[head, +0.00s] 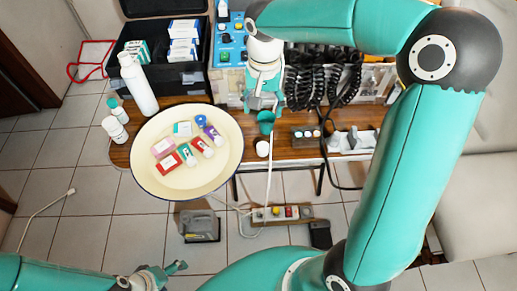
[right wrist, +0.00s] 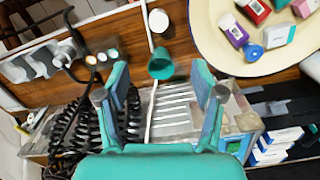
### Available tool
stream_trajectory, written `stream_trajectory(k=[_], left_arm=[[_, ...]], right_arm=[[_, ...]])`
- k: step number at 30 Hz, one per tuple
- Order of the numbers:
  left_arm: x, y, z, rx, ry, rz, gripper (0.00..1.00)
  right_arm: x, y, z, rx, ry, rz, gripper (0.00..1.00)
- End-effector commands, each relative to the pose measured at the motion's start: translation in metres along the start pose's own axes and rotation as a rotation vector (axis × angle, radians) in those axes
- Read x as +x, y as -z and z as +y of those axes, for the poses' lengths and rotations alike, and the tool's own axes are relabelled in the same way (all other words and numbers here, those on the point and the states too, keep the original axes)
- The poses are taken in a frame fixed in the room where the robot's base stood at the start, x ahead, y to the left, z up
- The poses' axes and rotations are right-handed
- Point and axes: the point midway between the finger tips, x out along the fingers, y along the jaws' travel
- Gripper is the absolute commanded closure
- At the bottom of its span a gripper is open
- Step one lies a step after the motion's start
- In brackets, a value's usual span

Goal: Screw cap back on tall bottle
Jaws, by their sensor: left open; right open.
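The tall white bottle (head: 138,88) stands at the left of the table in the head view, beside the black case. Its narrow top shows no clearly separate cap. A small white round piece (head: 262,148), possibly the cap, is at the table's front edge; it also shows in the right wrist view (right wrist: 158,20). A green cup (head: 266,122) is just behind it. My right gripper (head: 264,98) is open and empty above the table, with the green cup (right wrist: 160,65) in line between its fingers in the wrist view. My left gripper (head: 166,276) is open and empty, low in front of the table.
A round cream tray (head: 155,181) with several small boxes overhangs the table's front left. Black coiled hoses (head: 315,78) and a light holder (head: 352,140) are to the right.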

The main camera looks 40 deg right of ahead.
Motion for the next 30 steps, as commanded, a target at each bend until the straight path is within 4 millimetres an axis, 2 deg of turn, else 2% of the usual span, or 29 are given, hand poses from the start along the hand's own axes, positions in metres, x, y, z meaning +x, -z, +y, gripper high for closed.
stream_trajectory(k=[5, 15, 18, 23, 30], left_arm=[[0.002, 0.0, -0.001, 0.0, 0.0, 0.0, 0.14], [0.006, 0.0, -0.002, 0.0, 0.0, 0.0, 0.14], [0.007, 0.0, -0.003, 0.0, 0.0, 0.0, 0.14], [0.007, 0.0, -0.003, 0.0, 0.0, 0.0, 0.14], [0.007, 0.0, -0.003, 0.0, 0.0, 0.0, 0.14]], right_arm=[[0.018, 0.0, 0.0, 0.0, -0.003, -0.004, 0.33], [0.089, -0.001, 0.001, -0.001, -0.004, -0.005, 0.33], [0.104, -0.001, 0.0, -0.002, -0.004, -0.004, 0.33], [0.116, 0.0, 0.0, 0.0, -0.001, -0.002, 0.33], [0.117, 0.0, -0.001, -0.001, 0.0, -0.001, 0.33]])
